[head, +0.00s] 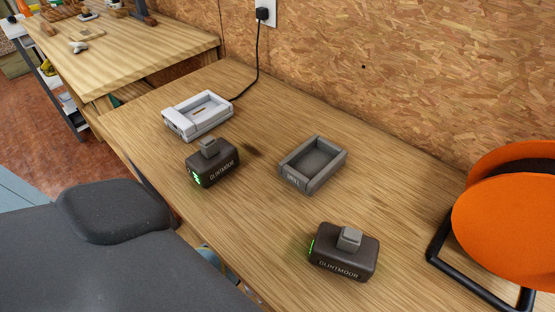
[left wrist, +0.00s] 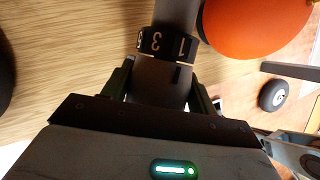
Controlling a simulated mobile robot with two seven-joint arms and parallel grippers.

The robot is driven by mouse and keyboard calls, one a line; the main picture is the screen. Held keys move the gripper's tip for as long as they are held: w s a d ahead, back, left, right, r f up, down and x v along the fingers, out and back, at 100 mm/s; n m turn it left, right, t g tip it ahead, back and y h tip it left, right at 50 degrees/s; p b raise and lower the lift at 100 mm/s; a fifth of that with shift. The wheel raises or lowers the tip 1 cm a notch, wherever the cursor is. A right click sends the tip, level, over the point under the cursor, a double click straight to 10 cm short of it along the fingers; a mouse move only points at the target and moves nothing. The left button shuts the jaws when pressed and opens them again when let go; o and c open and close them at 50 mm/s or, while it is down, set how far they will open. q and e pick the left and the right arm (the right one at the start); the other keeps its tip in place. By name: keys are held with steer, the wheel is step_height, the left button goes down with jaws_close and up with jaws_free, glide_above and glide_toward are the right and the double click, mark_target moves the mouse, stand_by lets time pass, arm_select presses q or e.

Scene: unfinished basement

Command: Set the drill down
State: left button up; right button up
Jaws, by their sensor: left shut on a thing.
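In the left wrist view my left gripper (left wrist: 161,78) is shut on a dark grey cylindrical part of the drill (left wrist: 158,92), with one finger on each side. A black ring with white numbers, including 1 and 3, runs around this part. The rest of the drill is out of view or hidden, and the drill does not show in the head view. Wooden surface shows behind the held part, but I cannot tell how far it is from it. My right gripper is in neither view.
On the wooden workbench (head: 245,215) stand a white charger (head: 180,124), two dark batteries (head: 212,165) (head: 335,263) and an empty grey tray (head: 300,184). A round orange object with a black frame (head: 508,225) stands at the right. Bare wood lies between them.

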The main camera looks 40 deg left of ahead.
arm_select(q)
steer(key=shift+w, duration=0.45)
steer(key=shift+w+a+f+b, duration=0.1)
steer(key=shift+w+b, duration=0.25)
steer(key=shift+w, duration=0.2)
step_height(320, 180, down, 3)
steer(key=shift+s+b, duration=0.15)
steer(key=shift+b, duration=0.85)
steer(key=shift+f, duration=0.25)
steer(key=o, duration=1.3)
steer(key=shift+s, duration=0.1)
